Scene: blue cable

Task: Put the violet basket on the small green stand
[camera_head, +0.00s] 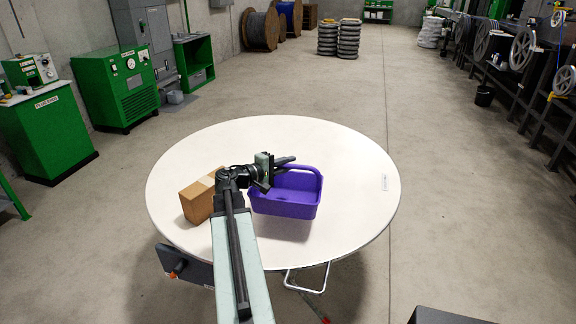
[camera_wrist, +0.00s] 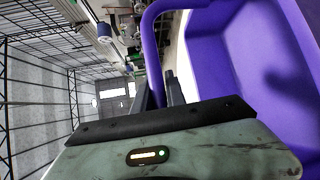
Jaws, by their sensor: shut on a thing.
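The violet basket (camera_head: 287,203) is over the middle of the round white table, upright, with a shadow below it that suggests it is a little above the top. My gripper (camera_head: 284,161) is at the basket's raised handle, at its upper left. In the wrist view, my gripper's dark fingers (camera_wrist: 162,92) are shut on the violet handle (camera_wrist: 150,50), with the basket's inside to the right. A green open-fronted unit (camera_head: 195,62) stands on the floor at the back left; I cannot tell if it is the small green stand. No green stand shows on the table.
A brown cardboard box (camera_head: 197,198) stands on the round white table (camera_head: 350,180) close left of the basket. The table's right side is clear apart from a small label. Green machines (camera_head: 115,85) line the left wall. Wide floor is free behind and to the right.

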